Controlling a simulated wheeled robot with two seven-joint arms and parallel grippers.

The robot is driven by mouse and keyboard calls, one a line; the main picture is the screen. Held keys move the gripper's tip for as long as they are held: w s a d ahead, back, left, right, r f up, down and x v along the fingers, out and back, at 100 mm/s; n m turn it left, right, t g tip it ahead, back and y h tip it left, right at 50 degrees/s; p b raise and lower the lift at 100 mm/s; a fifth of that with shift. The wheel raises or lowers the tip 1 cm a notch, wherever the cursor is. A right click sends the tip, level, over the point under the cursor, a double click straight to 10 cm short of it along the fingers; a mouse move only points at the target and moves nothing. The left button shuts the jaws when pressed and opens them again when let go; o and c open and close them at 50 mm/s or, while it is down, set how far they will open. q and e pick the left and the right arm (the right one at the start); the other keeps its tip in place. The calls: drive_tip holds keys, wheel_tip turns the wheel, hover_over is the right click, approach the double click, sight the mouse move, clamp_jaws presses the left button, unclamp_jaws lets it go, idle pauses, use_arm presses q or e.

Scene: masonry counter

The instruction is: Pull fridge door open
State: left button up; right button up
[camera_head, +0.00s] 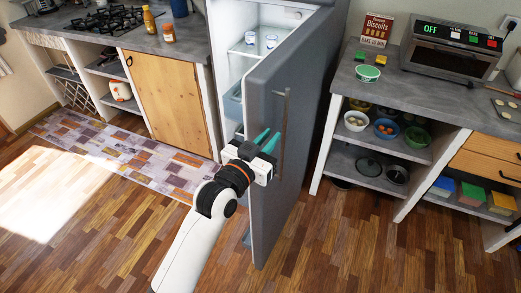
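A long vertical bar handle (284,105) is on the door's outer face. My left gripper (267,138) is in front of the door, a little left of the handle's lower part. Its two teal fingers are spread slightly and nothing shows between them. The fingers look apart from the handle, but whether they touch the door cannot be told. My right gripper is not in view.
White cups (271,41) stand on a fridge shelf. A wooden cabinet (165,95) and stove (105,20) are at the left, above a patchwork rug (125,155). On the right, a counter (425,92) carries an oven (450,50). Wooden floor (340,245) is clear in front.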

use_arm(q)
drive_tip(key=shift+v, duration=1.8)
